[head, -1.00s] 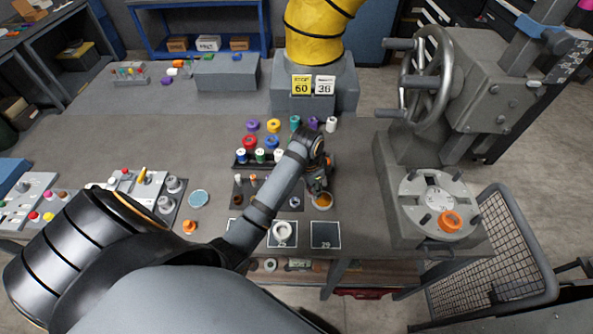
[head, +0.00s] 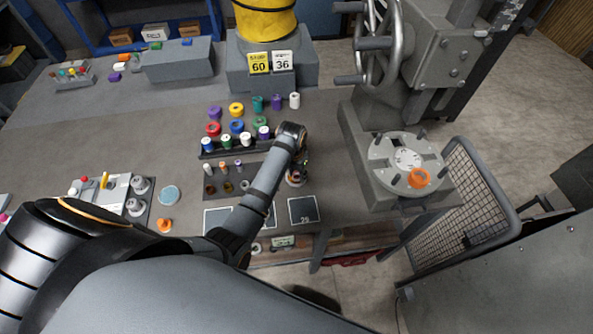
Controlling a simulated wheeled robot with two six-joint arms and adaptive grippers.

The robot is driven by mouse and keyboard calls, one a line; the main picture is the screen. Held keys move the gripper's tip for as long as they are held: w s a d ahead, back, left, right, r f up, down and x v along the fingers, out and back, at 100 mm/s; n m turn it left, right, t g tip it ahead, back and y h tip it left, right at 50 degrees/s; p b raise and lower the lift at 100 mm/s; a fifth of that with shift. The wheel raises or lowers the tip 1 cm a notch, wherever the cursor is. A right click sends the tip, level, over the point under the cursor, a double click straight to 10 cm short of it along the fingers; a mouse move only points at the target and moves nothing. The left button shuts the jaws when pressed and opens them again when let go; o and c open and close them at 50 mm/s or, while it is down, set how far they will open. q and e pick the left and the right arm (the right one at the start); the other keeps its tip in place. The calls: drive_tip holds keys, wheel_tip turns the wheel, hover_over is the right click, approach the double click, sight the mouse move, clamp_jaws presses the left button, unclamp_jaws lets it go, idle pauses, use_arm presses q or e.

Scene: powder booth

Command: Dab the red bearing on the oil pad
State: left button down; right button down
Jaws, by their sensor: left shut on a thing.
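My left gripper (head: 299,169) points down over the right end of the parts area. It is shut on a small, dark reddish thing that looks like the red bearing (head: 296,180), mostly hidden by the fingers. Directly under it is a small pale-rimmed round dish, which looks like the oil pad (head: 289,184); its amber middle is now mostly covered. I cannot tell whether the held thing touches the pad. My right gripper is not in view.
Several coloured rings and capped spools stand left of the gripper, with a black rack (head: 208,153). A dark square marked 29 (head: 303,210) lies just in front. A press with a round plate (head: 388,150) stands at right. A pale blue disc (head: 169,195) lies left.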

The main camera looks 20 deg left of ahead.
use_arm(q)
drive_tip(key=shift+f, duration=0.65)
idle(0.6)
drive_tip(key=shift+s+f, duration=0.1)
idle(1.0)
wheel_tip(320, 180, up, 2)
drive_tip(key=shift+r+p, duration=0.25)
drive_tip(key=shift+p, duration=0.9)
wheel_tip(320, 180, up, 5)
drive_tip(key=shift+f, duration=0.2)
drive_tip(key=shift+f, duration=0.1)
